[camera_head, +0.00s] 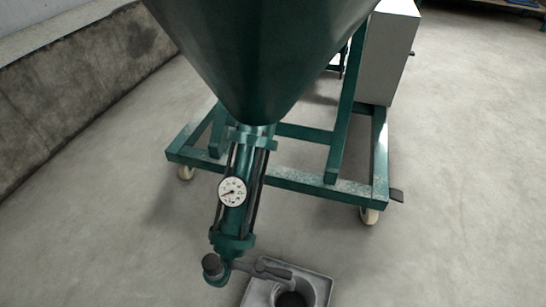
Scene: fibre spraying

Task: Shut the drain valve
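A drain valve (214,266), a grey fitting with a dark round end, sits at the bottom of the green pump cylinder (236,210). A dark grey lever-like piece (272,268) extends from the fitting to the right, roughly level, over the edge of a grey tray. I cannot tell for certain whether this piece is the valve handle. Neither of my grippers is in view.
A green hopper (260,50) stands above the cylinder on a green wheeled frame (300,183). A white gauge (232,191) is on the cylinder. A grey tray (318,285) with a round dark-mouthed container (290,299) lies below. A grey box (388,50) stands behind; floor at right is clear.

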